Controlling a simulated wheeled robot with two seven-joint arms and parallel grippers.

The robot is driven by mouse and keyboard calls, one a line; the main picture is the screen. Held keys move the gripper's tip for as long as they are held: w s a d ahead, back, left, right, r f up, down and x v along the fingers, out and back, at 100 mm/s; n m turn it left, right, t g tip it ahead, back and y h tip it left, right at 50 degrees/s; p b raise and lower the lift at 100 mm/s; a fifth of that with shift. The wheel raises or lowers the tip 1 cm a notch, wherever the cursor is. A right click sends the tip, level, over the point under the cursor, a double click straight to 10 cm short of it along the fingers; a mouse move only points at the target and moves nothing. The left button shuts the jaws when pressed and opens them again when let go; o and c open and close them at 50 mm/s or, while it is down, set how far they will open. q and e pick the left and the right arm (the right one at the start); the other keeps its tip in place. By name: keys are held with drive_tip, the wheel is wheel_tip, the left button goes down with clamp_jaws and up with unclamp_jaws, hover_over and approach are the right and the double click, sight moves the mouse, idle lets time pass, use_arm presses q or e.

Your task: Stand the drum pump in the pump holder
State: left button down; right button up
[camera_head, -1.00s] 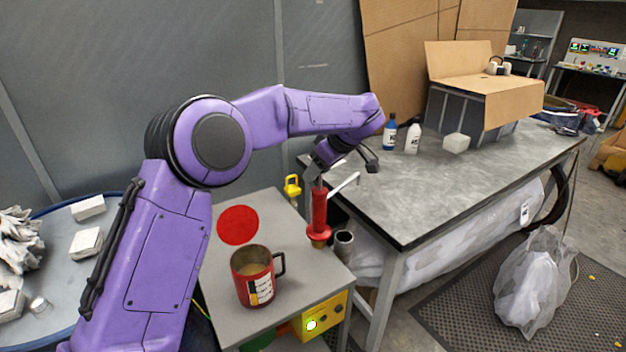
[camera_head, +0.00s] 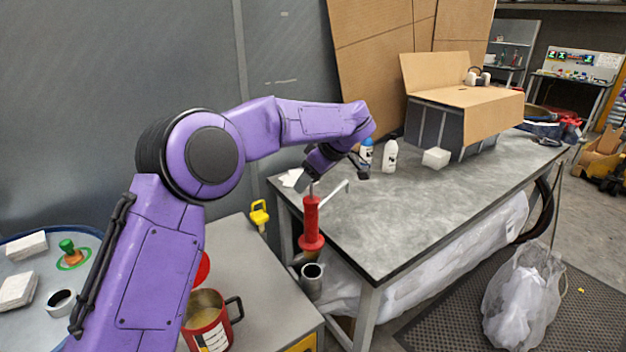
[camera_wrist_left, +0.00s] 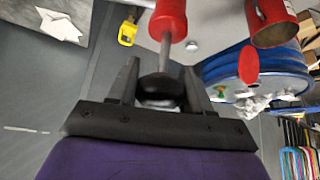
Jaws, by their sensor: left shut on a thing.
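The drum pump (camera_head: 311,222) has a red body, a thin metal rod at its top and a pale crank handle sticking out to the right. My left gripper (camera_head: 311,182) is shut on its top, and it hangs roughly upright. In the left wrist view, the gripper (camera_wrist_left: 163,85) has its fingers around the dark top end, with the red body (camera_wrist_left: 168,18) beyond. The pump holder (camera_head: 311,284) looks like a grey open cup at the right side of the grey cabinet. The pump's lower end shows just above its mouth, apart from it. My right gripper is not in view.
A red mug (camera_head: 207,325) stands on the cabinet top (camera_head: 250,290), with a yellow item (camera_head: 259,214) at its back edge. The grey workbench (camera_head: 400,215) is close on the right, carrying bottles and a cardboard box (camera_head: 470,97). A blue drum (camera_wrist_left: 255,65) is in the left wrist view.

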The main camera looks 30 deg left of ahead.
sight(310, 198)
use_arm(q)
drive_tip(key=shift+s+a+r, duration=0.15)
drive_tip(key=shift+r, duration=0.1)
drive_tip(key=shift+w+f+p, duration=0.15)
drive_tip(key=shift+w+p, duration=0.15)
drive_tip(key=shift+p, duration=0.2)
drive_tip(key=shift+w+f+b, duration=0.1)
drive_tip(key=shift+f+b, duration=0.25)
drive_tip(key=shift+f, duration=0.2)
drive_tip(key=shift+f+b, duration=0.4)
drive_tip(key=shift+f, duration=0.45)
drive_tip(key=shift+f+b, duration=0.5)
drive_tip(key=shift+f, duration=1)
drive_tip(key=shift+p, duration=0.6)
drive_tip(key=shift+s+p, duration=0.2)
drive_tip(key=shift+p, duration=0.25)
